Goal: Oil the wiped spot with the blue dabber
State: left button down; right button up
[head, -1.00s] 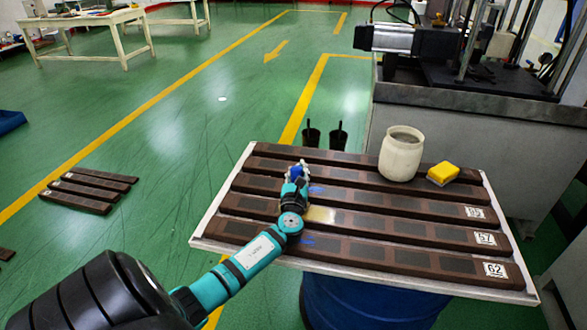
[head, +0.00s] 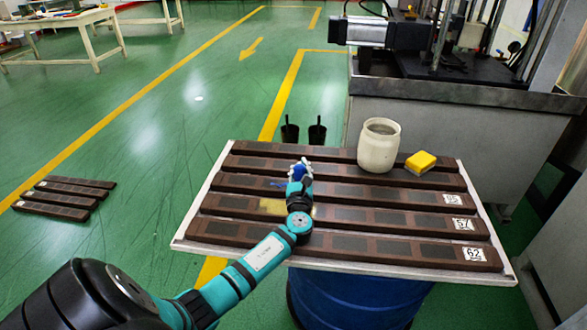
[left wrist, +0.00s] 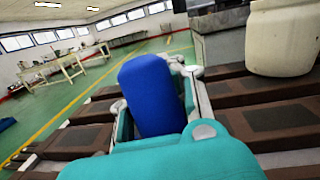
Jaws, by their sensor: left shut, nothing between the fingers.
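The blue dabber (left wrist: 152,95) shows large at my left gripper in the left wrist view. My left gripper (head: 300,168) is shut and hangs over the brown mould bars, near the middle of the tray (head: 185,238). I cannot see any finger contact with the dabber. A pale yellowish spot (head: 272,207) shows on one bar, just left of my wrist and partly hidden by it. A blue mark (head: 278,184) lies on the bar behind it. Whether the dabber touches a bar is hidden. My right gripper is not in view.
A cream jar (head: 378,147) and a yellow sponge (head: 420,162) stand on the far bars at the right. Two dark cups (head: 303,131) show behind the tray. A blue drum (head: 345,300) is beneath. Machinery (head: 430,45) stands behind at the right.

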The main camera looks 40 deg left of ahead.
pick_arm(q)
jog(key=w+d, duration=0.2)
jog(key=d, duration=0.1)
jog(key=shift+d+f+b, duration=0.1)
jog(key=shift+b, duration=0.2)
dwell(0.3)
notch_tip(320, 180, up, 6)
jog(key=p, duration=0.6)
notch_tip(320, 180, up, 3)
jog(key=p, duration=0.2)
jog(key=shift+p, duration=0.35)
dwell(0.7)
